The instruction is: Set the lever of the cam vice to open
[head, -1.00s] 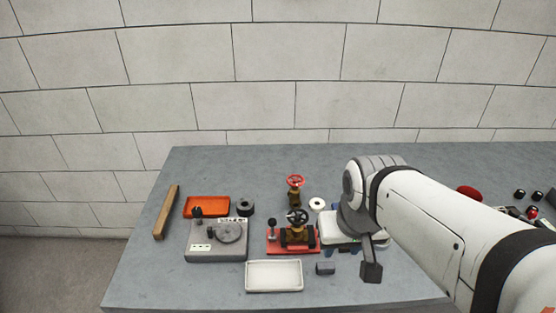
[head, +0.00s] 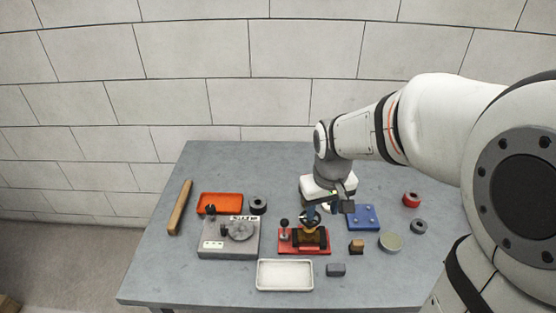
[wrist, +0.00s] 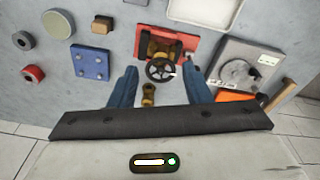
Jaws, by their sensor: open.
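The cam vice appears to be the red-based fixture (head: 290,248) at the table's middle front, with a brass valve body (head: 309,238) in it. A short upright lever with a black knob (head: 284,223) stands at its left end. A black handwheel (wrist: 160,70) tops the valve body in the wrist view. The red vice (wrist: 143,44) also shows there; its lever is hard to make out. My gripper (wrist: 161,76) is open, its two blue fingers apart, above and behind the vice. The handwheel appears between the fingers in the picture; I see no contact.
Left of the vice is a grey box with a round disc (head: 240,229), with an orange tray (head: 220,203) behind. A blue plate (head: 363,217) and small parts stand right. A brass piece (wrist: 148,92) shows between the fingers.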

